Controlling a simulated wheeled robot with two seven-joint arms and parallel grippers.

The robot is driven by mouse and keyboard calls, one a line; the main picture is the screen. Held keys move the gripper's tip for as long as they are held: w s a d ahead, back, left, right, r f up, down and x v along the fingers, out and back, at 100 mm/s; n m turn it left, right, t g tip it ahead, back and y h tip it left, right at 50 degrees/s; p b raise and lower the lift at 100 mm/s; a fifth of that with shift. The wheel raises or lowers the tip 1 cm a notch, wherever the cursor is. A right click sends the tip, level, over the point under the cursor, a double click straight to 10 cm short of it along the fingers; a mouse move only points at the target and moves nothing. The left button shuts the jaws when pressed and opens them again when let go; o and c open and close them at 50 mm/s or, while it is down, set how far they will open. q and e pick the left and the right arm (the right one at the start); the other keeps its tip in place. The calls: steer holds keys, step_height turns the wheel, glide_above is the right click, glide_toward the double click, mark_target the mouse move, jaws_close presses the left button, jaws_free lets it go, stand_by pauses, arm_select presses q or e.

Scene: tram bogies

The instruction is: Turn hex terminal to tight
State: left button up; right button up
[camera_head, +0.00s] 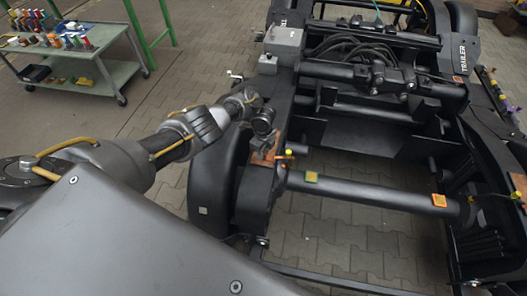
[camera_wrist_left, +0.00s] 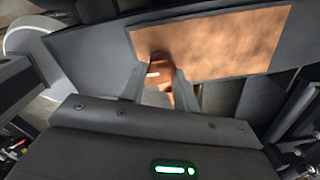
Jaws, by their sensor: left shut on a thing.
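The hex terminal (camera_wrist_left: 159,68) is a small copper-brown piece in the left wrist view, at the lower edge of a flat copper plate (camera_wrist_left: 220,42). My left gripper (camera_wrist_left: 158,88) is shut on it, with one finger on each side; the fingers hide part of it. In the head view my left gripper (camera_head: 272,142) reaches down to the copper plate (camera_head: 262,160) on the near left side of the bogie frame. The terminal itself cannot be made out there. My right gripper is in neither view.
The dark bogie (camera_head: 365,130) fills the right, with a grey box (camera_head: 284,45) on its frame. A cart (camera_head: 75,65) with coloured items stands at the upper left. Paved floor lies between.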

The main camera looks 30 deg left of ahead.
mark_target(264, 153)
arm_select(q)
steer(key=o, duration=1)
step_height(264, 153, up, 11)
steer(key=p, duration=0.4)
steer(key=shift+f, duration=0.1)
